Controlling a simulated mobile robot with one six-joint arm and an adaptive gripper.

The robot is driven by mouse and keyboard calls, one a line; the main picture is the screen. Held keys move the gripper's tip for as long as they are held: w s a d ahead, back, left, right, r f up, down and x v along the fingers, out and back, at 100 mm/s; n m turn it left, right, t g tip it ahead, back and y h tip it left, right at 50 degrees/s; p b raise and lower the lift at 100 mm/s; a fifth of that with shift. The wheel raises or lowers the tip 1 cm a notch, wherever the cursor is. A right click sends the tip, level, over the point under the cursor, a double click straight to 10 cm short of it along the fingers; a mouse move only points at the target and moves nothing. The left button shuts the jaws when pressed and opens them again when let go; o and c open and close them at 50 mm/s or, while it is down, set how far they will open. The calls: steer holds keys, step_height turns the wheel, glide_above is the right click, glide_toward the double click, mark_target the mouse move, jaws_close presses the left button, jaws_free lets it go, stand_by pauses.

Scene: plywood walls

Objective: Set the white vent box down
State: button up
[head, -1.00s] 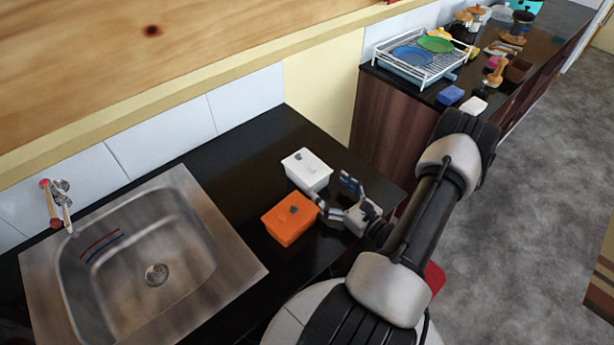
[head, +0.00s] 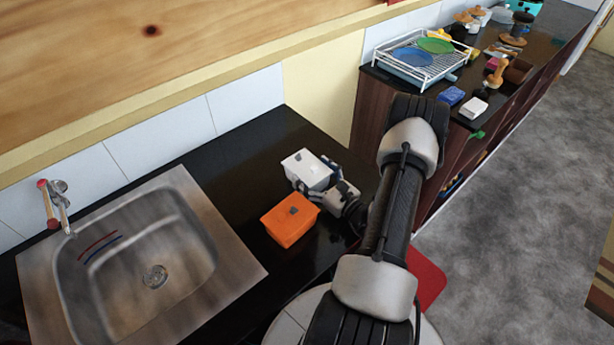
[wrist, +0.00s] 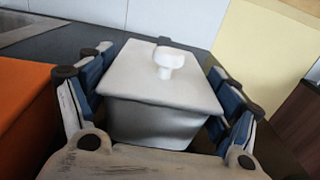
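The white vent box (head: 304,168) sits on the black counter, behind the orange box. In the wrist view my gripper (wrist: 160,64) has blue-padded fingers left and right of the box. A narrow dark gap shows on the right; contact on the left is unclear. The fingers look open around the box. The box's underside is hidden.
An orange lidded box (head: 290,221) stands close to my gripper, at its left in the wrist view. A steel sink (head: 140,262) fills the counter's left. Bare counter (head: 240,150) lies behind the boxes. A second counter holds a dish rack (head: 425,62) and small items.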

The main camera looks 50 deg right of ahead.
steer(key=c, duration=0.8)
steer(key=shift+c, duration=0.9)
steer(key=shift+r, duration=0.1)
